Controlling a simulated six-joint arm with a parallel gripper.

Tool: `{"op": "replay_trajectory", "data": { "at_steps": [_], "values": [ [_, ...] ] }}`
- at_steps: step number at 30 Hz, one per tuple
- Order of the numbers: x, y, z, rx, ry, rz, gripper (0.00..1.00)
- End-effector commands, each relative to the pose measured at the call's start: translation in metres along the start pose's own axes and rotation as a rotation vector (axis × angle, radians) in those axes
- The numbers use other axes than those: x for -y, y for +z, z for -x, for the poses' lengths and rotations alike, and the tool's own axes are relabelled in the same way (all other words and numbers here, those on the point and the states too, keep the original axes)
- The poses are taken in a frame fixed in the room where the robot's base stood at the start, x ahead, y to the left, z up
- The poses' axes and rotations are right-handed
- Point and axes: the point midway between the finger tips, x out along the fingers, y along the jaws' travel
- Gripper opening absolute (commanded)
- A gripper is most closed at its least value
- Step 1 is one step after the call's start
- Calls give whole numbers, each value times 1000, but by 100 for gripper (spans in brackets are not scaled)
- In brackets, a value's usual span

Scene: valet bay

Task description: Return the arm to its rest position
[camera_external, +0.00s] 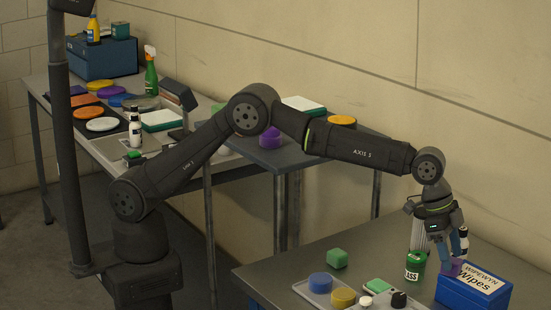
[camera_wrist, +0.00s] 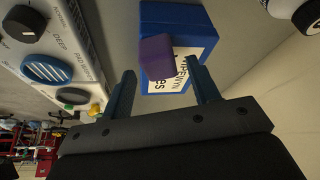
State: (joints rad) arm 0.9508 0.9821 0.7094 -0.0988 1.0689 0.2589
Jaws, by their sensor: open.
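My arm reaches across to the right-hand table, and my gripper (camera_external: 450,255) points down beside and above the blue wipes box (camera_external: 473,291). In the wrist view its two blue fingers are spread apart, with my gripper (camera_wrist: 160,88) empty between them. A purple block (camera_wrist: 156,58) lies against or on the wipes box (camera_wrist: 180,18), just beyond the fingertips. The purple block also shows in the external view (camera_external: 456,268), partly hidden by the fingers. I cannot tell whether a finger touches it.
The back-left table (camera_external: 190,160) is cluttered. A wall runs behind.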

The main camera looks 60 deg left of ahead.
Motion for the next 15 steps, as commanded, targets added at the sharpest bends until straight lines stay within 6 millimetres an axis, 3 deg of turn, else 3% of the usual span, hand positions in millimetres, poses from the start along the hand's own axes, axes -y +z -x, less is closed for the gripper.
{"op": "replay_trajectory", "data": {
  "at_steps": [3,9,15],
  "values": [
    [0,1,-24,2,0,0,55],
    [0,-10,4,-3,-1,0,55],
    [0,-15,15,-2,0,0,55]
  ]
}}
